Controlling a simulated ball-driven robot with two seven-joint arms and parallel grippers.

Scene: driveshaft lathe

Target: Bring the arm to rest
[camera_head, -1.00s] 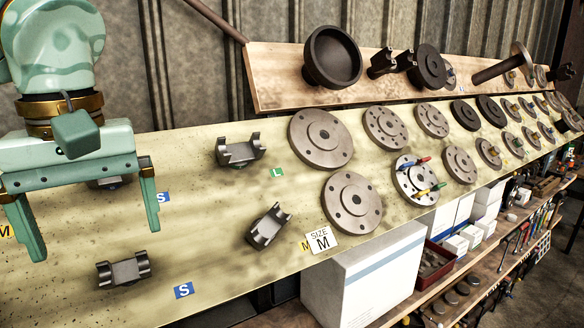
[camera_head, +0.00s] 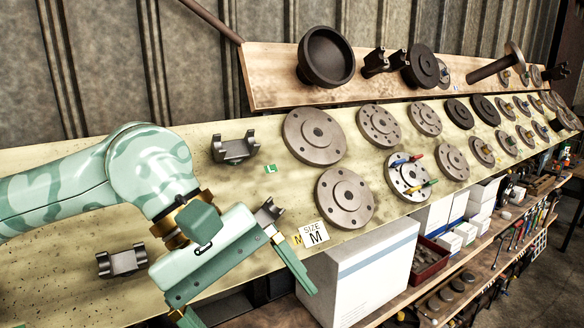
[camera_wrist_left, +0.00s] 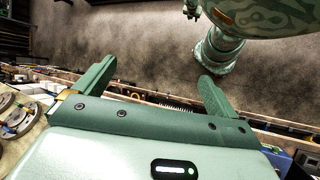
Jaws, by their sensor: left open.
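My left arm comes in from the left in the head view, over the pale sloping board. Its green left gripper (camera_head: 245,296) is at the lower middle, tilted, with its fingers spread and nothing between them. In the left wrist view the left gripper (camera_wrist_left: 152,90) shows both fingers wide apart, above the floor beyond the board's edge.
The board (camera_head: 60,275) holds several flanges (camera_head: 345,199) and grey yokes (camera_head: 122,262); one yoke (camera_head: 268,210) is partly hidden behind my gripper. A white box (camera_head: 360,275) stands close to its right.

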